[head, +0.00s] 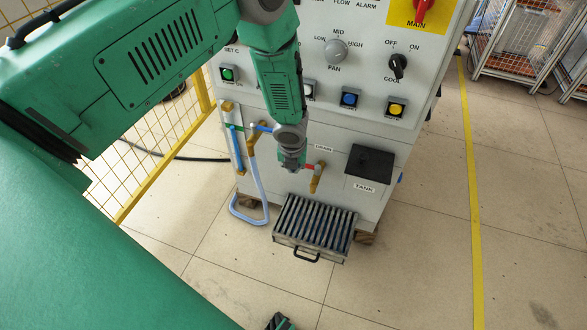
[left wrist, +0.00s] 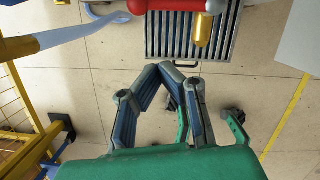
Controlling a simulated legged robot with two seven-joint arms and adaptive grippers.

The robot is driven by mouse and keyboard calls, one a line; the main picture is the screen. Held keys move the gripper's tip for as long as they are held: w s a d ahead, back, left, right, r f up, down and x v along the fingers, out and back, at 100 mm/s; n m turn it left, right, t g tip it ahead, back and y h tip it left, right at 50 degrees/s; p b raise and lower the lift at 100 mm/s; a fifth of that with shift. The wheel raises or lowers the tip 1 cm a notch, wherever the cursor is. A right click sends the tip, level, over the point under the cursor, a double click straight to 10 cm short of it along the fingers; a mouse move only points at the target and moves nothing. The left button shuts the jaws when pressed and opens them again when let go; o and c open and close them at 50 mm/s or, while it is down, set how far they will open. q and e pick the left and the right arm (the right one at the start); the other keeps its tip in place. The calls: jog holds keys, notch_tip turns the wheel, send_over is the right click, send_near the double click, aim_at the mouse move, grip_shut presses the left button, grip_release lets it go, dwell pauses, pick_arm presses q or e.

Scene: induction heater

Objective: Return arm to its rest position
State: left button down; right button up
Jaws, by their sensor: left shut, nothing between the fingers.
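My left arm reaches in from the left in the head view, with its forearm hanging down in front of the machine's lower panel. My left gripper (head: 292,167) is close to the drain valve's red handle (head: 308,166) and brass outlet (head: 316,183). In the left wrist view, the left gripper's fingers (left wrist: 162,68) meet at the tips with nothing between them. The red handle (left wrist: 175,5) and brass outlet (left wrist: 203,30) lie beyond the fingertips there, apart from them. My right gripper is not clearly seen.
A slatted metal tray (head: 313,228) stands on the floor below the valve. A blue hose (head: 264,190) loops left of it. The black tank box (head: 370,163) juts out at right. A yellow mesh fence (head: 150,150) is at left.

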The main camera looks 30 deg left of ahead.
pick_arm(q)
jog(key=p+v, duration=0.1)
jog(key=v, duration=0.5)
